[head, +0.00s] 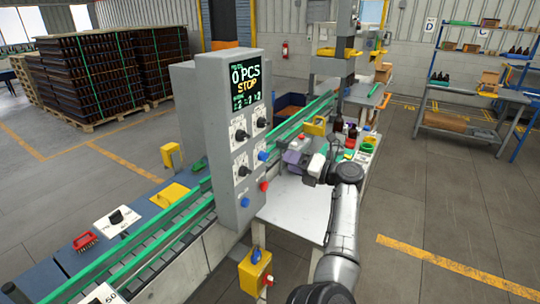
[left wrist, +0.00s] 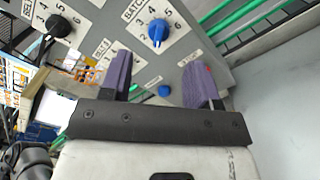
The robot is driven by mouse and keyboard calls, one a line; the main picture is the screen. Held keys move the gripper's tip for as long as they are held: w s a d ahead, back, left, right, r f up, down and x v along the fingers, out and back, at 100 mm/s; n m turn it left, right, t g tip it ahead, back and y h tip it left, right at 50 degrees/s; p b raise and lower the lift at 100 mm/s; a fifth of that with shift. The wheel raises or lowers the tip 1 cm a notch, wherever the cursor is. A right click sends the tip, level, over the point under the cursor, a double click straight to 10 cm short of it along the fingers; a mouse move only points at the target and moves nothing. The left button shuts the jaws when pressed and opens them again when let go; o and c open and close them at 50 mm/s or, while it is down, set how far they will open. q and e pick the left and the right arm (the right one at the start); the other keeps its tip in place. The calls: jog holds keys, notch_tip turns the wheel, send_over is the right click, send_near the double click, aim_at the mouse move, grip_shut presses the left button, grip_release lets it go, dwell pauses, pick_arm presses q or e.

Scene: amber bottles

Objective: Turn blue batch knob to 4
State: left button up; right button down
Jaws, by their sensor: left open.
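The blue batch knob (left wrist: 157,32) is on the grey control panel (left wrist: 98,20), beside the label BATCH and printed digits including 3, 4, 5 and 6. I cannot tell exactly which digit it points to. In the head view the blue knob (head: 262,156) is at the lower right of the panel's knob group. My left gripper (head: 293,158) is to the right of the panel, apart from it. In the left wrist view its purple fingers are open and empty (left wrist: 158,66), with the knob beyond their tips, roughly between them. My right gripper is not in view.
A black knob (left wrist: 57,27) and a blue button (left wrist: 164,90) are near the batch knob. The panel's display (head: 246,85) reads 0 PCS STOP. A white table (head: 290,205) lies below the gripper.

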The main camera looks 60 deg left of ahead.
aim_at(268, 155)
pick_arm(q)
jog(key=x, duration=0.8)
jog(key=shift+s+a+p, duration=0.15)
jog(key=shift+a+p, duration=0.05)
jog(key=shift+p, duration=0.1)
